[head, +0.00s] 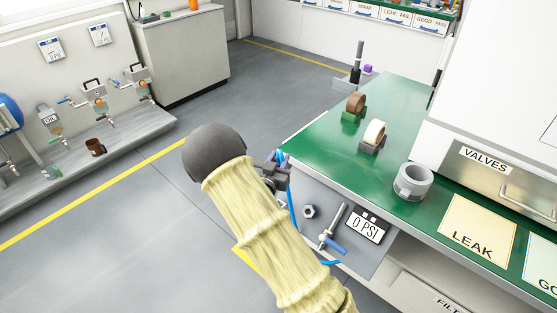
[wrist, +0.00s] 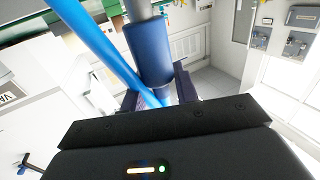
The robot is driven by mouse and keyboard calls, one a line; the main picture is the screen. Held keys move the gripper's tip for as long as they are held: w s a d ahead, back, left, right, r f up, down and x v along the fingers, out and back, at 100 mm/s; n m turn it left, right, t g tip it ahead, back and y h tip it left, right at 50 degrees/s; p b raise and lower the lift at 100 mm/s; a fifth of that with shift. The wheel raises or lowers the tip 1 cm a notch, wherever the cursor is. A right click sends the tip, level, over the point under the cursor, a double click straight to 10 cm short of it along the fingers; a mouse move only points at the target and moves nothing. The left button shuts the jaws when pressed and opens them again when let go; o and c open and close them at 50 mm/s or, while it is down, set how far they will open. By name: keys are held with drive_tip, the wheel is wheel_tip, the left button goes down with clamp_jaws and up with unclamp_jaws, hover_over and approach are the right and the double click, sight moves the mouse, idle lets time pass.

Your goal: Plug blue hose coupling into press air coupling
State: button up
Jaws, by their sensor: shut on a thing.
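My gripper (head: 276,168) is beside the left end of the green bench, partly hidden by my wrist in the head view. In the wrist view my gripper (wrist: 157,93) is shut on a dark blue cylinder, the blue hose coupling (wrist: 150,50), with a grey tip at its far end. The light blue hose (wrist: 100,45) runs past it on the left; the hose also shows in the head view (head: 292,212), hanging along the grey panel. A grey hex fitting, seemingly the press air coupling (head: 310,211), is on that panel, apart from my gripper.
A valve with a blue handle (head: 333,243) and a 0 PSI gauge (head: 366,226) are on the panel. The floor to the left is free.

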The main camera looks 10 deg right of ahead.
drive_tip(key=s+f+n+t+y, duration=0.1)
drive_tip(key=s+f+n+y, duration=0.1)
drive_tip(key=s+f+y, duration=0.2)
drive_tip(key=s+f, duration=0.3)
drive_tip(key=shift+s+f+n+t, duration=0.3)
drive_tip(key=shift+s+n+t, duration=0.05)
drive_tip(key=shift+n+t, duration=0.05)
drive_tip(key=shift+a, duration=0.1)
